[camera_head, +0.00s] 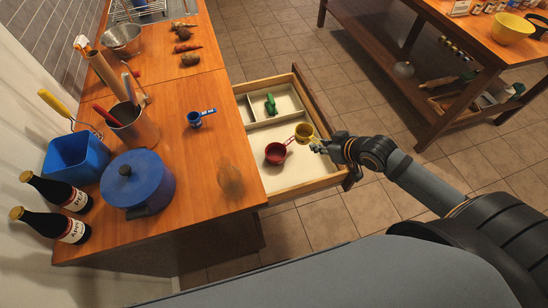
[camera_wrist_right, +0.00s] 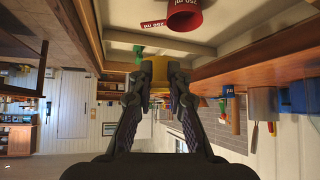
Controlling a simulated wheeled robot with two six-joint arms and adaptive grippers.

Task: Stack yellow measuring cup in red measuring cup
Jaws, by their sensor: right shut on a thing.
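The red measuring cup (camera_head: 275,154) sits in the large compartment of the open drawer (camera_head: 302,188); it also shows at the top of the right wrist view (camera_wrist_right: 184,18). The yellow measuring cup (camera_head: 305,131) is just up and right of the red cup in the head view, apart from its bowl. My right gripper (camera_head: 319,147) is shut on the yellow cup, which shows between the fingers in the wrist view (camera_wrist_right: 160,70) and is partly hidden by them. I cannot tell its exact height above the drawer. My left gripper is not in view.
A green measuring cup (camera_head: 270,104) lies in a smaller compartment. A blue measuring cup (camera_head: 196,118) is on the counter (camera_head: 190,90), near a blue pot (camera_head: 137,180) and a utensil holder (camera_head: 133,126). The large compartment around the red cup looks clear.

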